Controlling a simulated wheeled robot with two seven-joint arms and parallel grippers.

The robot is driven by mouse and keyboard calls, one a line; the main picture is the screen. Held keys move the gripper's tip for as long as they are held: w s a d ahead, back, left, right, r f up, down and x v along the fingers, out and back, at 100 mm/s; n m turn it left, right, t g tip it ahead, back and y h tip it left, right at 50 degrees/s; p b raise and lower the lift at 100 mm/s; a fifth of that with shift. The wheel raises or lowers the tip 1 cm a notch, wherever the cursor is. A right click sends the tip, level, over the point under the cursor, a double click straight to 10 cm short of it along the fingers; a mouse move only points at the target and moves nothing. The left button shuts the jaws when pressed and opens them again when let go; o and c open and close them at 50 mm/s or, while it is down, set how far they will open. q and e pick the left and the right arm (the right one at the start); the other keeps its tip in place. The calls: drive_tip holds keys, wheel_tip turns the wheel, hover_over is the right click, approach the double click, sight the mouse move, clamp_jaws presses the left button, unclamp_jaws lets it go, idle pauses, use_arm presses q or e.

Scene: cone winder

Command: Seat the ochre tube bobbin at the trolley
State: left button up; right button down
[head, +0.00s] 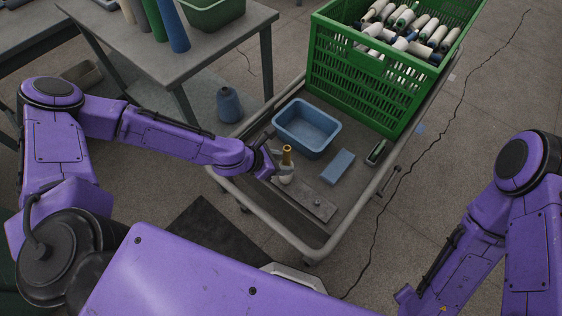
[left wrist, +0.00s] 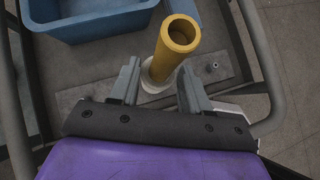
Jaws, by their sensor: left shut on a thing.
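The ochre tube bobbin (head: 287,154) stands roughly upright at the trolley's near end, its ochre tube above a pale lower part. In the left wrist view the bobbin (left wrist: 174,45) shows its open top, with a pale round base below. My left gripper (head: 279,170) is shut on the bobbin, with one finger on each side in the left wrist view (left wrist: 159,78). A grey plate (head: 309,203) with a small peg (head: 318,203) lies on the trolley (head: 264,210) below and beside the bobbin. I cannot tell whether the bobbin's foot touches the plate. My right gripper is out of view.
A blue bin (head: 306,128), a blue block (head: 338,166) and a dark handheld item (head: 376,152) are on the trolley. A green crate (head: 355,82) of bobbins stands at its far end. The trolley's tubular rail (head: 262,221) runs around the edge. A table (head: 203,52) stands behind, left.

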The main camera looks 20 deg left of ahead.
use_arm(q)
drive_tip(key=o, duration=1.2)
drive_tip(key=shift+c, duration=0.2)
drive_tip(key=p+v, duration=0.4)
drive_tip(key=v, duration=0.6)
drive_tip(key=shift+s+r+p, duration=0.2)
drive_tip(key=shift+p, duration=0.2)
drive_tip(key=shift+a, duration=0.1)
